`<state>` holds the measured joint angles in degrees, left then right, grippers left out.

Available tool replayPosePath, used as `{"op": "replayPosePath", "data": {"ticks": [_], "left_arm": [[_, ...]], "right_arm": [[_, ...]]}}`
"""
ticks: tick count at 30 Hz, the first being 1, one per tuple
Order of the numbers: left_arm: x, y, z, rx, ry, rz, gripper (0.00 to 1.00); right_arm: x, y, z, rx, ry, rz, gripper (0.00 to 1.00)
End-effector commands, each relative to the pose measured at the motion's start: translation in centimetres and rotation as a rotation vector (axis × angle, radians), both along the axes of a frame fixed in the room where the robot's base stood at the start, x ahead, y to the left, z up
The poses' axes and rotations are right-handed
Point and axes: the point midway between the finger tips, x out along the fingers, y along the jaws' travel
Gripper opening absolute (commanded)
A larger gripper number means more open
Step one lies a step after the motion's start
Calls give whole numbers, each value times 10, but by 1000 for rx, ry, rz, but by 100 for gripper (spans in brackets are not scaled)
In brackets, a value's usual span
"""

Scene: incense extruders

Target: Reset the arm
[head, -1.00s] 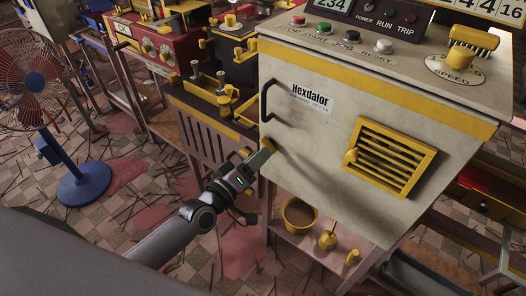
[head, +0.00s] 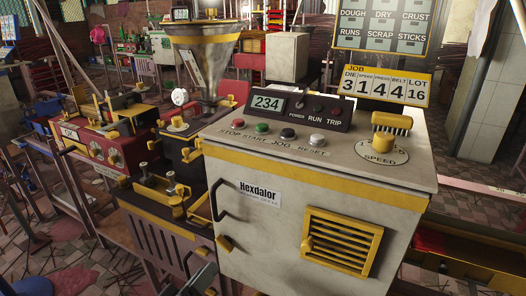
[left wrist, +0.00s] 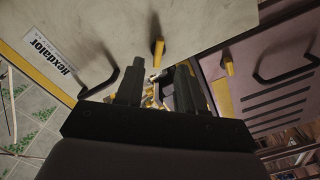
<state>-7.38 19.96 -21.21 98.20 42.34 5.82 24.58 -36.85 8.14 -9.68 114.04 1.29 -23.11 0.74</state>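My left gripper (head: 202,281) shows at the bottom edge of the head view, in front of the lower left part of the white Hexdalor cabinet (head: 285,225). In the left wrist view the two dark fingers of my left gripper (left wrist: 160,85) stand apart with nothing held between them. The cabinet's yellow latch (head: 225,243) is near the gripper; it also shows beyond the fingers in the left wrist view (left wrist: 157,52). The cabinet's dark handle (head: 220,203) is above the latch. Most of my left arm is out of the head view. My right gripper is not in view.
The cabinet top carries coloured buttons (head: 262,127), a 234 display (head: 267,103) and a yellow brush-like object (head: 391,123). A yellow vent (head: 342,242) is on its front. A dark yellow-trimmed machine (head: 165,190) and a red machine (head: 100,145) stand left. A metal hopper (head: 205,55) stands behind.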

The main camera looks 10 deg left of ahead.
Motion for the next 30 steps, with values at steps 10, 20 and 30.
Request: {"op": "replayPosePath", "data": {"ticks": [10, 20, 30], "left_arm": [[-107, 0, -31, 601, 177, -83, 38], [-173, 27, -50, 976, 320, -157, 38], [-173, 28, -52, 983, 321, -158, 38]], "right_arm": [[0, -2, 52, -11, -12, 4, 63], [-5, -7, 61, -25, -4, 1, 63], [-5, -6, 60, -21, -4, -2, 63]]}}
